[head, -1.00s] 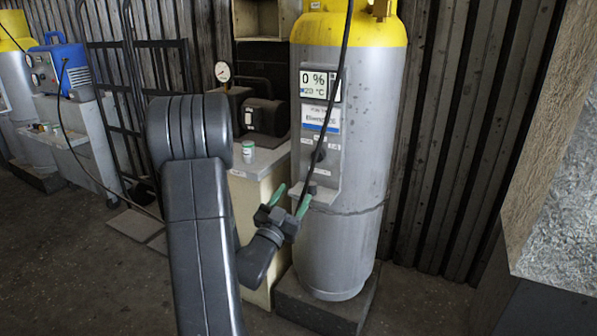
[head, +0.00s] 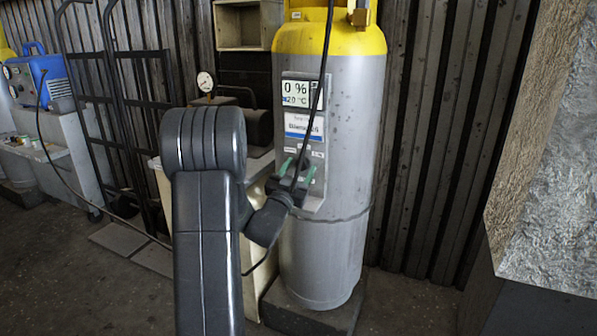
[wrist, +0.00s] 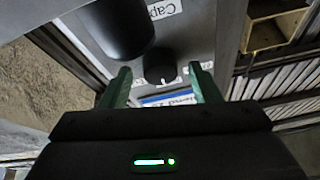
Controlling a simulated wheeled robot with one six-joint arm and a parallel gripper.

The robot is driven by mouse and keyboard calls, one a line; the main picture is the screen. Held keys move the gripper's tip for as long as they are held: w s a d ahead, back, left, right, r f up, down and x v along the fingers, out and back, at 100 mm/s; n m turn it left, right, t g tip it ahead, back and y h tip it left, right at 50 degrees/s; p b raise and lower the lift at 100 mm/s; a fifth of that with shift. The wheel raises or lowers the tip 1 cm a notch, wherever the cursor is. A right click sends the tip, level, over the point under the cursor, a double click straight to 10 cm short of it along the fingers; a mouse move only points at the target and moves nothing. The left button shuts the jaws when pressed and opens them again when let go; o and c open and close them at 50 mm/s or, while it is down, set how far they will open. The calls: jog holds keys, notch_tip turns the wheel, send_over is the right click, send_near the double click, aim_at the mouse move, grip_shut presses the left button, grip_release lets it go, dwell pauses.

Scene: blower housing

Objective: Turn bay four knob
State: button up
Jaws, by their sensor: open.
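A grey panel (head: 315,183) is on the front of a grey gas cylinder with a yellow top (head: 345,130). My gripper (head: 297,167) is in front of the panel's lower part, its two green fingers open and pointing at it. In the wrist view a black round knob (wrist: 160,67) with a white mark shows between and beyond the open fingertips (wrist: 160,82), with no clear contact. A larger black rounded part (wrist: 115,25) is beside it. In the head view my gripper hides the knob. No bay number is readable.
The panel display (head: 296,90) reads 0 % and about 20 °C. A black cable (head: 325,60) hangs down across the panel close to my gripper. A hand truck (head: 110,110) and a blue machine (head: 42,75) stand left. A rough block (head: 555,200) is at right.

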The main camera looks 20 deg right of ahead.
jog(key=shift+c, duration=0.4)
jog(key=c, duration=0.9)
jog(key=shift+f+n+t+b, duration=0.1)
jog(key=shift+n+t+b, duration=0.2)
jog(key=shift+n, duration=0.2)
jog(key=shift+n+t+y+b, duration=0.3)
jog(key=shift+n+y+b, duration=0.15)
jog(key=shift+n, duration=0.35)
jog(key=n+y+b, duration=0.1)
jog(key=n, duration=0.1)
jog(key=n+t+y, duration=0.1)
jog(key=n, duration=0.2)
jog(key=shift+s+d+b, duration=0.15)
jog(key=shift+b, duration=0.2)
jog(key=n+t+y+b, duration=0.1)
jog(key=n+y, duration=0.1)
jog(key=n, duration=0.2)
jog(key=shift+n, duration=0.4)
jog(key=shift+s+r+n+y+b, duration=0.1)
jog(key=shift+r+n+y+b, duration=0.1)
jog(key=shift+n+y, duration=0.55)
jog(key=shift+r+n+y+b, duration=0.1)
jog(key=shift+n+y+b, duration=0.1)
jog(key=shift+n, duration=0.95)
jog(key=shift+y, duration=0.3)
